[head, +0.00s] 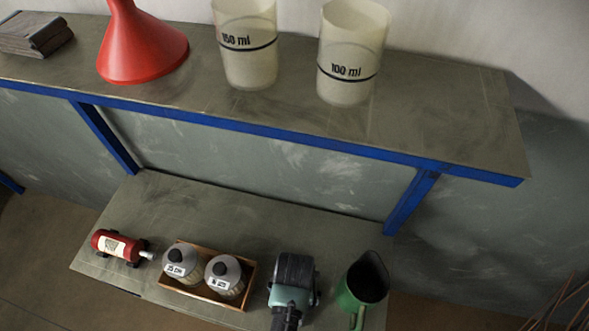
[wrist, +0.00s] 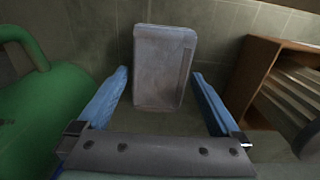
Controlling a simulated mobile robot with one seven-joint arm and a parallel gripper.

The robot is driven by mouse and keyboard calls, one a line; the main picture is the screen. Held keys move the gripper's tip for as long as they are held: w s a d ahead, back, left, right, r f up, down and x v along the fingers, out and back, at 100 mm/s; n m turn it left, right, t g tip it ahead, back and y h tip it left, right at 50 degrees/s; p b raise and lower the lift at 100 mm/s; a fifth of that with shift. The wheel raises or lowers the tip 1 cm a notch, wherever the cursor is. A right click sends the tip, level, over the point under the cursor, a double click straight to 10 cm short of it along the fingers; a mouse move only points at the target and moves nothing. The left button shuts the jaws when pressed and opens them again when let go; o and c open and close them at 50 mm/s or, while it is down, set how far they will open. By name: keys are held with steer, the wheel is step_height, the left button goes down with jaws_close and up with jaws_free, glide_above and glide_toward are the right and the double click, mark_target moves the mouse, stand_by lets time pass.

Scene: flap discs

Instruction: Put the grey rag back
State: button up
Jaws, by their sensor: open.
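My gripper (wrist: 160,105) shows in the wrist view with its two blue fingers spread wide apart. A pale grey, flat block-like thing with rounded corners (wrist: 160,65) stands in front of and partly between the fingers, apart from both of them as far as I can see. It may be the folded grey rag, but I cannot tell for sure. In the head view a dark grey layered stack (head: 35,36), perhaps folded cloth, lies at the far left of the upper shelf. My gripper is not in the head view.
In the wrist view a green rounded thing with a handle (wrist: 50,115) is close at left, and a wooden slotted box (wrist: 245,75) stands at right. The upper shelf (head: 440,130) holds a red funnel (head: 140,50) and two cups; its right end is clear. Several items fill the lower shelf.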

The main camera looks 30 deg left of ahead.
step_height(320, 180, up, 12)
steer(key=p, duration=0.1)
steer(key=shift+f, duration=0.15)
steer(key=shift+s+f, duration=0.1)
stand_by(0.5)
